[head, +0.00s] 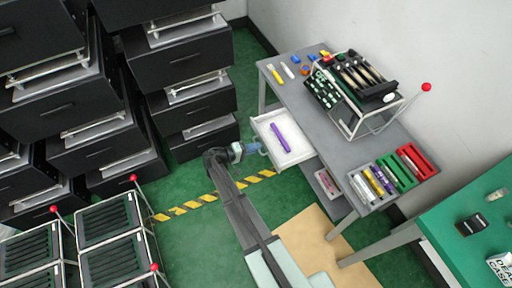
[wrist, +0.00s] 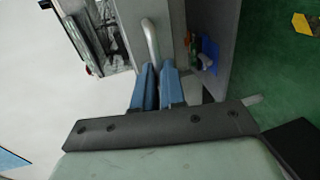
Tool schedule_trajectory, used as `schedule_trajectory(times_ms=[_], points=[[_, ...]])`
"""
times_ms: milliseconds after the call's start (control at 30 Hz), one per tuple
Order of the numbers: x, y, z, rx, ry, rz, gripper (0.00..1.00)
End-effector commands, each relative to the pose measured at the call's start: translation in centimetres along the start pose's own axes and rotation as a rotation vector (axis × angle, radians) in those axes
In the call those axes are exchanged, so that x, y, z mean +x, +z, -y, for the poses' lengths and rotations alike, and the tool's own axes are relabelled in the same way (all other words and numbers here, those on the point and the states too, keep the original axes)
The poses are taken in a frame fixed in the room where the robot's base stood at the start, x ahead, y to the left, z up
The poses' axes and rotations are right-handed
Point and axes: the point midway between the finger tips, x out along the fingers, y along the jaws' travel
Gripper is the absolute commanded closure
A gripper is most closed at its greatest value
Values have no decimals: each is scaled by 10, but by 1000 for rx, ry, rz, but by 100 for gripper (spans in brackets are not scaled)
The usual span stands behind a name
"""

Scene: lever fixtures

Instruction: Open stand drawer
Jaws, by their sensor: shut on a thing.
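The stand (head: 290,92) is a grey table against the wall. Its white drawer (head: 300,150) is pulled out from under the tabletop, and a purple stick (head: 281,138) lies inside it. My gripper (head: 262,148) is at the drawer's front, on its left side in the head view. In the wrist view, my blue fingers (wrist: 157,88) are shut on the drawer's pale bar handle (wrist: 151,42). The far end of the handle runs towards a grey panel. The exact contact is partly hidden between the fingers.
A lever rack (head: 357,85) with a red ball knob stands on the stand. Coloured holders (head: 395,172) sit at its right end. Black drawer cabinets (head: 195,100) stand at the left. Lever fixtures (head: 105,225) are at lower left. Green floor (head: 185,235) is open around my arm.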

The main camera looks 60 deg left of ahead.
Motion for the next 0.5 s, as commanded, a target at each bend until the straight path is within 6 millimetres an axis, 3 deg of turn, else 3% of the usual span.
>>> schedule_trajectory(times_ms=[133,167,300,400,500], points=[[0,-1,0,0,0,-2,100],[0,-1,0,0,0,-2,88],[0,-1,0,0,0,-1,74],[0,-1,0,0,0,-1,65],[0,0,0,0,0,-1,65]])
